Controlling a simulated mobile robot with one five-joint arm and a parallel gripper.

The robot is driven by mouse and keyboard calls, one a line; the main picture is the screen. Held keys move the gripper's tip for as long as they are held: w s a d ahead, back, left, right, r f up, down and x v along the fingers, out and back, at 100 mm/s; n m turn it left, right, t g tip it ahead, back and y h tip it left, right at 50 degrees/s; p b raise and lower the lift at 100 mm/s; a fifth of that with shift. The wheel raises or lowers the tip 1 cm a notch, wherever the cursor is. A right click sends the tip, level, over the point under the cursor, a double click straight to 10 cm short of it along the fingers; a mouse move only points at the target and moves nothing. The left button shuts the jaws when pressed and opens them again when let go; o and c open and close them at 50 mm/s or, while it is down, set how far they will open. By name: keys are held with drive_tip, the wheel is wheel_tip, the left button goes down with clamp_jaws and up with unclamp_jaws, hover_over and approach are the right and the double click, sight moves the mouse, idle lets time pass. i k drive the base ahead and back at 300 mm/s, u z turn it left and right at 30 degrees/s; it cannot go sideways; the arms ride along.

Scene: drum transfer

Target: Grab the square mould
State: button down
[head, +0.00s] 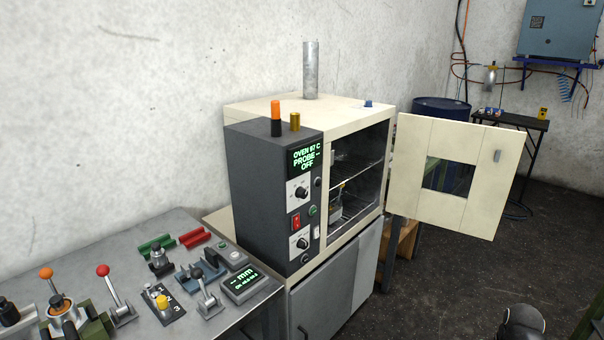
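No square mould can be made out for certain. A beige oven (262,109) stands against the wall with its door (408,170) swung wide open to the right. Inside, a small grey metal object (336,208) with a yellowish part sits low in the chamber near the left side. It is partly hidden by the oven's front frame, and I cannot tell whether it is the mould. My gripper is not in view. A dark rounded part at the bottom right edge may belong to my arm.
A metal bench (190,225) with levers and switches stands at the left. A blue drum (440,108) and a small black table (515,122) stand behind the door.

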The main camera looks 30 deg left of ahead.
sight(334, 213)
drive_tip(key=i, duration=2.5)
drive_tip(key=u, duration=1.95)
drive_tip(key=k, duration=0.5)
drive_tip(key=u, duration=0.1)
drive_tip(key=i, duration=0.45)
